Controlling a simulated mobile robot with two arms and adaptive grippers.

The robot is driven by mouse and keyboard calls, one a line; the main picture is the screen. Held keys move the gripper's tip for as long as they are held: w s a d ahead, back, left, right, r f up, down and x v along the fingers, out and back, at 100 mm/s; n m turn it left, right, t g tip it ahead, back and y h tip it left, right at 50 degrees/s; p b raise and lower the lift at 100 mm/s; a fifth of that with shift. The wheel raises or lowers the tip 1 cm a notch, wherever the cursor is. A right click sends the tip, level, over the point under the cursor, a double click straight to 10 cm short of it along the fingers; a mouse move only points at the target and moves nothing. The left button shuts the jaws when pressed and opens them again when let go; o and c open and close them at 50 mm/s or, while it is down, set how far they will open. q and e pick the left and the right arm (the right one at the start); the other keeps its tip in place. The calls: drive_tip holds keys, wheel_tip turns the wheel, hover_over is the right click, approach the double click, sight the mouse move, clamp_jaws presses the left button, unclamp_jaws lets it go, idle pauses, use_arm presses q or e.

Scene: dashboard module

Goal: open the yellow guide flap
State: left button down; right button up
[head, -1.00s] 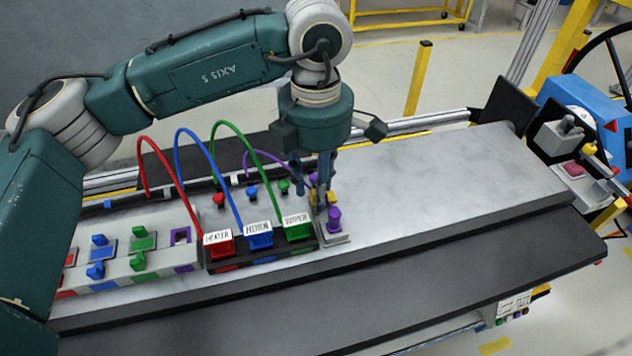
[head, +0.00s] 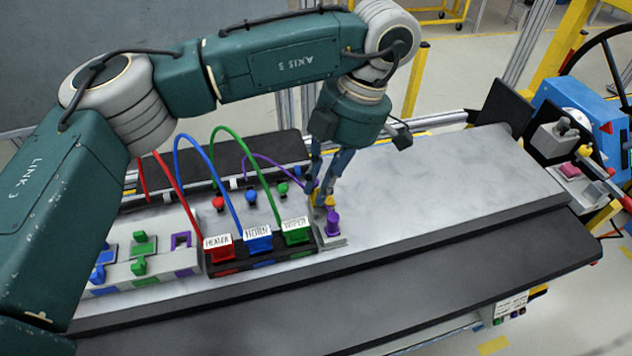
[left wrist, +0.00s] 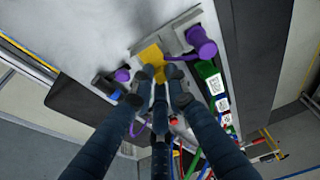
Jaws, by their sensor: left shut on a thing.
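The small yellow guide flap (head: 321,200) sits at the right end of the connector row, by a grey bracket with a purple plug (head: 333,224). In the left wrist view the flap (left wrist: 151,54) lies right at my fingertips, beside the grey bracket (left wrist: 176,35). My left gripper (head: 322,190) reaches down to it with the arm tilted. It also shows in the left wrist view (left wrist: 160,75), its fingers shut on the flap and partly hiding it. The flap's exact angle is hard to tell. My right gripper is not in view.
Red, blue and green connectors (head: 258,240) with looping cables stand just left of the flap. A purple cable (head: 262,163) runs close to my fingers. The grey worktop (head: 450,185) to the right is clear. A steering wheel and blue unit (head: 580,110) stand at far right.

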use_arm(q)
drive_tip(key=y+p, duration=0.1)
drive_tip(key=d+r+y+p, duration=0.1)
drive_tip(key=shift+d+g+p, duration=0.1)
drive_tip(key=shift+g+p, duration=0.2)
drive_tip(key=shift+p, duration=0.1)
drive_tip(key=shift+w+d+f+y+p, duration=0.1)
drive_tip(key=shift+w+d+y+p, duration=0.1)
drive_tip(key=shift+y+p, duration=0.6)
drive_tip(key=shift+d+f+g+p, duration=0.1)
drive_tip(key=shift+g+p, duration=0.2)
drive_tip(key=shift+p, duration=0.2)
drive_tip(key=shift+f, duration=0.1)
drive_tip(key=c, duration=1.8)
unclamp_jaws()
drive_tip(key=shift+o, duration=0.2)
